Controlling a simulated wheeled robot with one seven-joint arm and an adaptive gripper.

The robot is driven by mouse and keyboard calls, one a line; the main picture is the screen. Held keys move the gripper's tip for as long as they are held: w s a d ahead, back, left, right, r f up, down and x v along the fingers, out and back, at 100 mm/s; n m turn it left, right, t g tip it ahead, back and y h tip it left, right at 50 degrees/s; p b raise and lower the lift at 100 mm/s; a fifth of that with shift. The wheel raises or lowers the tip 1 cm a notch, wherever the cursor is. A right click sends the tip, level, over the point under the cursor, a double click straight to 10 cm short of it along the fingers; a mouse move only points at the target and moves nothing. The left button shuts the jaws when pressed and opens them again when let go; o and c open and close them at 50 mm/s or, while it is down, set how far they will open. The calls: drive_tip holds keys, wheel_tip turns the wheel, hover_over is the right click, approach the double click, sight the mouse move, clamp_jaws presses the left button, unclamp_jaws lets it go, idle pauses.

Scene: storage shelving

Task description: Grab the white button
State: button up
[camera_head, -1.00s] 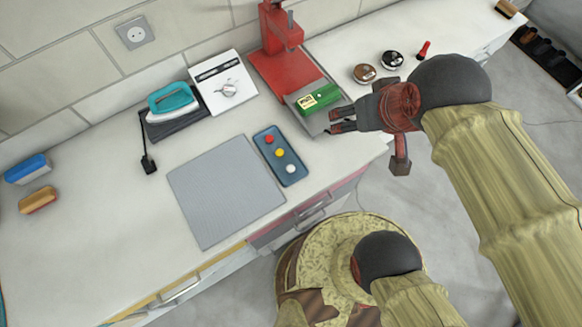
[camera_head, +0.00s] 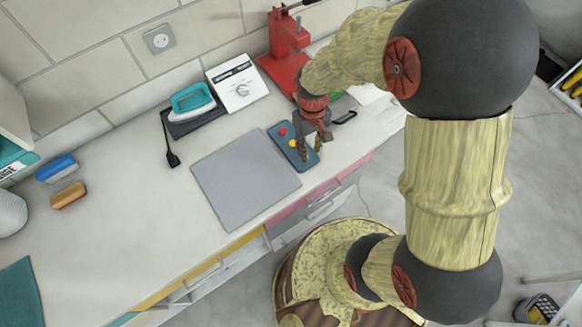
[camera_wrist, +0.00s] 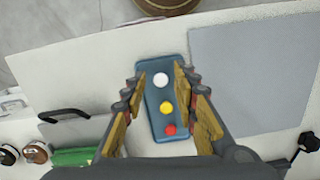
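The white button (camera_wrist: 161,80) lies at one end of a blue tray (camera_wrist: 155,64) in the wrist view, in line with a yellow button (camera_wrist: 167,107) and a red button (camera_wrist: 170,129). My gripper (camera_wrist: 158,72) is open and empty above the tray, its fingers on either side of it, with the white button between the fingertips. In the head view my gripper (camera_head: 310,155) points down over the tray (camera_head: 276,133) and hides the white button there. The red button (camera_head: 283,131) and part of the yellow button (camera_head: 292,143) show. I cannot tell the exact height above the button.
A grey mat (camera_head: 245,182) lies left of the tray. A red press (camera_head: 284,55) stands behind, with a green object (camera_wrist: 72,157) near it. A teal iron (camera_head: 193,99) and a white box (camera_head: 237,88) stand at the back.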

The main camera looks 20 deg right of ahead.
drive_tip(key=shift+w+a+r+n+t, duration=0.15)
drive_tip(key=shift+w+a+t, duration=0.1)
drive_tip(key=shift+w, duration=0.35)
drive_tip(key=shift+w+a+r+n+t, duration=0.15)
drive_tip(key=shift+w+a, duration=0.1)
drive_tip(key=shift+w, duration=0.3)
drive_tip(key=shift+f, duration=0.1)
drive_tip(key=shift+w+d+f, duration=0.1)
drive_tip(key=shift+d+f, duration=0.05)
drive_tip(key=shift+f, duration=0.35)
drive_tip(key=shift+w+d+f, duration=0.1)
drive_tip(key=shift+f, duration=0.35)
drive_tip(key=shift+s+a+f+b, duration=0.2)
drive_tip(key=shift+f+b, duration=0.15)
drive_tip(key=shift+f, duration=0.15)
wheel_tip(320, 180, down, 5)
drive_tip(key=shift+w+d+r+b, duration=0.1)
drive_tip(key=shift+w+r+b, duration=0.05)
drive_tip(key=shift+b, duration=0.35)
drive_tip(key=shift+c, duration=0.4)
drive_tip(key=c, duration=0.4)
drive_tip(key=shift+r, duration=0.15)
drive_tip(key=shift+c, duration=0.2)
